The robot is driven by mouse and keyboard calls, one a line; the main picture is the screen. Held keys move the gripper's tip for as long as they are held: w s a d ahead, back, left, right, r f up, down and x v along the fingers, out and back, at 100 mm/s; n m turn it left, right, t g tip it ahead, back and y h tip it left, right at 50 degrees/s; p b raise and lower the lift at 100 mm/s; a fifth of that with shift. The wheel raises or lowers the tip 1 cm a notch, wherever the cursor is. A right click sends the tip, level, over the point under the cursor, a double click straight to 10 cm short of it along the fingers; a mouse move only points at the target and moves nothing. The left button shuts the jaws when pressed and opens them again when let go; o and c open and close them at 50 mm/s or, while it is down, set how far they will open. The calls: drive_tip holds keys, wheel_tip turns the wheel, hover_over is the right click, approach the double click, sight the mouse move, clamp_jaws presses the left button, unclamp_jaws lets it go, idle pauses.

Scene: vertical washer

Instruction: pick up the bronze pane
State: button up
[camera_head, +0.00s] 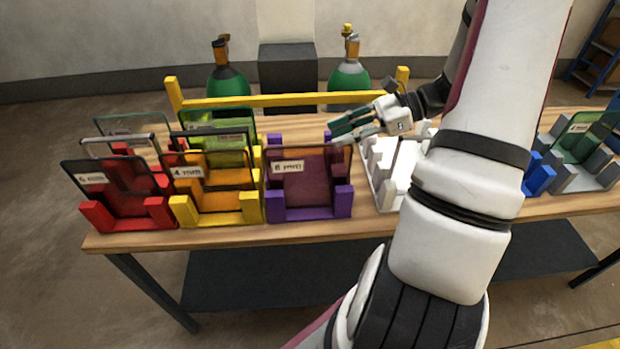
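A brown-tinted, see-through pane (305,180) with a white label stands upright in the purple rack (310,213). It looks like the bronze pane, though colours seen through the panes are hard to judge. My gripper (336,131) points left, just above the upper right corner of this pane in the picture. Its two dark teal fingertips look apart, with nothing visible between them. I cannot tell how far it is from the pane in depth.
A red rack (128,222) and a yellow rack (215,217) with labelled panes stand to the left. A white rack (383,185), partly hidden by my arm, stands right, then blue (540,178) and grey racks (588,180). A yellow rail (290,100) and green cylinders (229,84) are behind.

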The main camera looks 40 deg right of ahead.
drive_tip(key=shift+p+x, duration=0.65)
drive_tip(key=shift+x, duration=2.75)
drive_tip(key=shift+s, duration=0.1)
drive_tip(key=shift+c, duration=0.6)
clamp_jaws()
